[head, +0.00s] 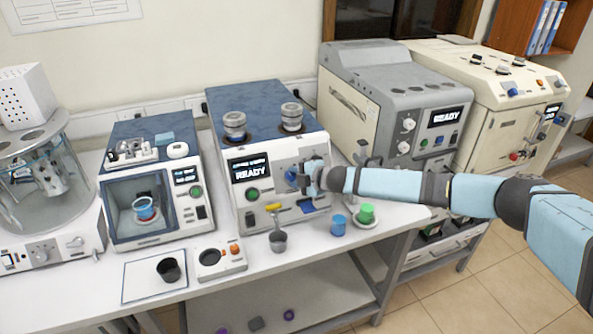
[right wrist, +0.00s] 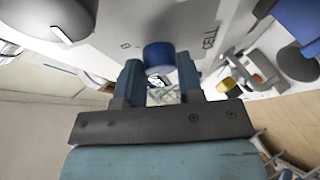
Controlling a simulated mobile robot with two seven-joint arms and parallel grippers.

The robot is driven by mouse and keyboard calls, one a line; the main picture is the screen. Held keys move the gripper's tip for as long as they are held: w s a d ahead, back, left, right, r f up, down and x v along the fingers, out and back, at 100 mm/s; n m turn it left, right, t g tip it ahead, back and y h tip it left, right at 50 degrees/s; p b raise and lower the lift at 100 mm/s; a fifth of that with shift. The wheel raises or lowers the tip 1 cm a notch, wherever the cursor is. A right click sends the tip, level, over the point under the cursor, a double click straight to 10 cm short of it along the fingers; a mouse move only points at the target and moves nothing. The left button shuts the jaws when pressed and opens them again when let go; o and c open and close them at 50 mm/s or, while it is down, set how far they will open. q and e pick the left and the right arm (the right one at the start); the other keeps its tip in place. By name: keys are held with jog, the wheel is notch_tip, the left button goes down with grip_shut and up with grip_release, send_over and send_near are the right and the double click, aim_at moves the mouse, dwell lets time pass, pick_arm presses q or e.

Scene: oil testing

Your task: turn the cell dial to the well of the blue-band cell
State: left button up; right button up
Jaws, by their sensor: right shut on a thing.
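The cell dial (head: 291,174) is a blue knob on the front panel of the middle machine (head: 262,202), whose screen reads READY. In the right wrist view the blue dial (right wrist: 158,56) sits between my fingertips, beside the printed word CELL. My right gripper (head: 304,177) reaches in from the right and is shut on the dial, hiding part of it. The dial's pointer and well marks are too small to read. A blue-banded cup (head: 144,210) stands inside the chamber of the machine to the left; I cannot tell whether it is the blue-band cell. My left gripper is not in view.
Two metal cylinders (head: 235,123) (head: 291,114) stand on the machine's top. A blue cup (head: 338,225), a green-topped item (head: 366,212) and a metal cup (head: 278,241) stand in front on the bench. A grey machine (head: 390,105) is close on the right.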

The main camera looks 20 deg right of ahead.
jog(key=shift+w+r+n+g+h, duration=0.15)
jog(key=shift+n+g+h, duration=0.15)
jog(key=shift+n, duration=0.5)
jog(key=o, duration=0.9)
jog(key=shift+a, duration=0.1)
jog(key=b+v, duration=0.1)
jog(key=v, duration=1.3)
